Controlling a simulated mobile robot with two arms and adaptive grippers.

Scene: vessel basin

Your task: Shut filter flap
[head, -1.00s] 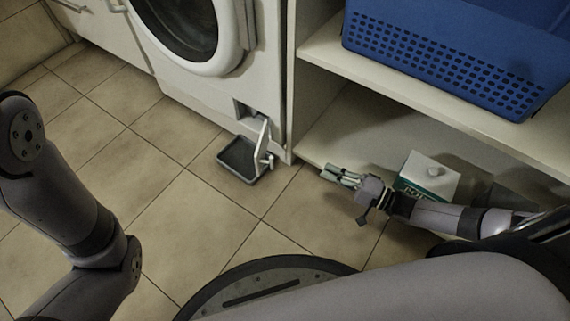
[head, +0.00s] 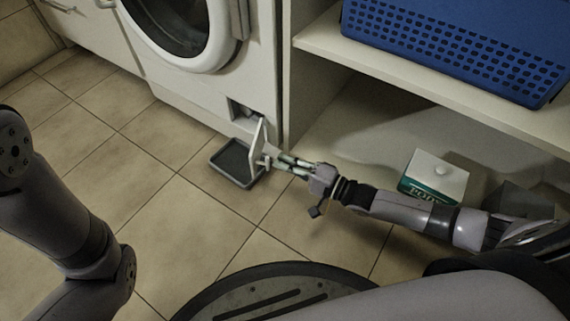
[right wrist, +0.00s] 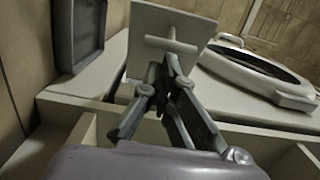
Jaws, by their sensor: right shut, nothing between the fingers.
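The white filter flap (head: 258,141) stands swung open at the lower right of the washing machine front (head: 185,95). The dark filter opening (head: 240,110) shows behind it. My right gripper (head: 277,158) is shut and empty, with its tips at the outer face of the flap, close to its handle. In the right wrist view the flap (right wrist: 152,22) stands just beyond the fingertips (right wrist: 168,68), and its T-shaped handle (right wrist: 171,44) is right above them. I cannot tell whether they touch. My left gripper is out of view; only my left arm shows.
A dark shallow tray (head: 236,164) lies on the floor below the filter opening. The shelf unit (head: 420,75) stands to the right, with a blue basket (head: 450,50) above and a white-green box (head: 434,178) below. Tiled floor at left is clear.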

